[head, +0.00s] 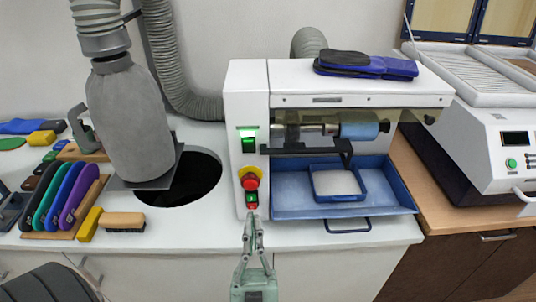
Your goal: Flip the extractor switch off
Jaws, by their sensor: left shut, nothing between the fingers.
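The white grinding machine (232,90) stands on the counter with its controls on the narrow front panel at its left. A lit green switch (249,143) is at the top, and a red stop button (250,182) on a yellow base is below it. A smaller green and red rocker switch (252,198) sits lowest; no readable label tells which switch is the extractor's. My left gripper (253,214) is shut and empty, pointing up at the lower switch. Its tips are at or just below that switch; contact cannot be told. My right gripper is out of view.
A blue tray (290,206) with a handle projects from the machine, right of my gripper. A grey hose (165,60) and a covered extractor column (125,120) stand left, beside a dark round opening (190,182).

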